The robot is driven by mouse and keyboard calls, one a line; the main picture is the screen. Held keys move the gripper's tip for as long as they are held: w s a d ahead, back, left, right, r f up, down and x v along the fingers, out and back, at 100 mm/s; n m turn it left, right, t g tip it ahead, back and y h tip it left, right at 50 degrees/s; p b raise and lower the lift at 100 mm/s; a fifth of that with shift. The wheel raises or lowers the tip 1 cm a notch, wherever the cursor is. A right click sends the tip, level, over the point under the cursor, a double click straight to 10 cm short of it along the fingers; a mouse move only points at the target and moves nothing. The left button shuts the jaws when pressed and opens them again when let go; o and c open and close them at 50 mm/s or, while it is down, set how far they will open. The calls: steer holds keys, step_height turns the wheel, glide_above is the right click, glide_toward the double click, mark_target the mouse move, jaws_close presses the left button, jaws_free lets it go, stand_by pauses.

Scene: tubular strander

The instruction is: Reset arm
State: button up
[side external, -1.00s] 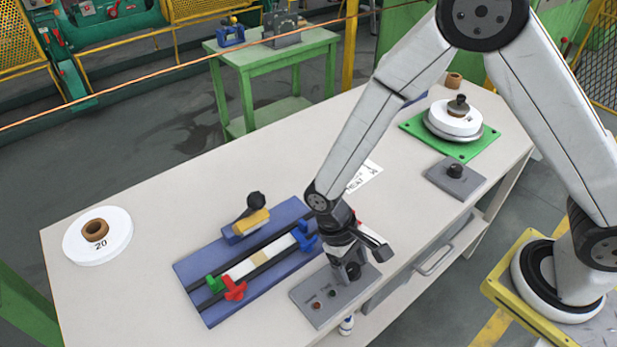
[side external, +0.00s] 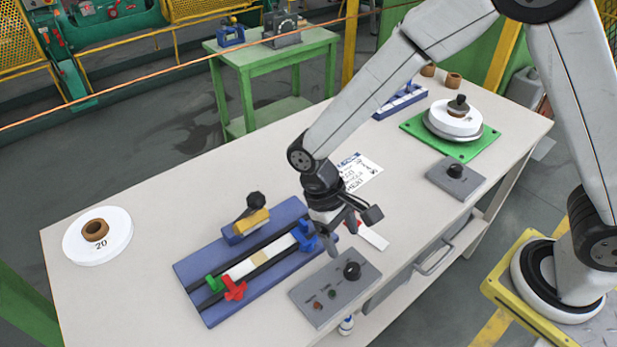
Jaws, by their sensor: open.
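My gripper (side external: 334,248) is open and empty. It hangs above the table (side external: 150,210), between the blue fixture (side external: 205,312) and the grey control panel (side external: 318,293). The blue fixture has dark rails, green, red and blue clamps, and a black-knobbed lever (side external: 256,200). Part of the fixture's right end is close behind the gripper in this view.
A white disc marked 20 (side external: 112,247) lies at the left. A green plate (side external: 478,146) with a white weight (side external: 455,122) and a grey block with a black knob (side external: 456,177) are at the right. A printed sheet (side external: 362,176) lies behind the gripper. Free table lies at front left.

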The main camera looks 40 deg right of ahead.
steer(key=shift+d, duration=0.1)
steer(key=s+d+r+m+t, duration=0.1)
steer(key=d+r+t, duration=0.2)
steer(key=d, duration=0.5)
steer(key=d+r+m+t+y, duration=0.1)
steer(key=d+r+t, duration=0.2)
steer(key=d, duration=0.5)
steer(key=shift+s+t, duration=0.4)
steer(key=shift+t, duration=0.1)
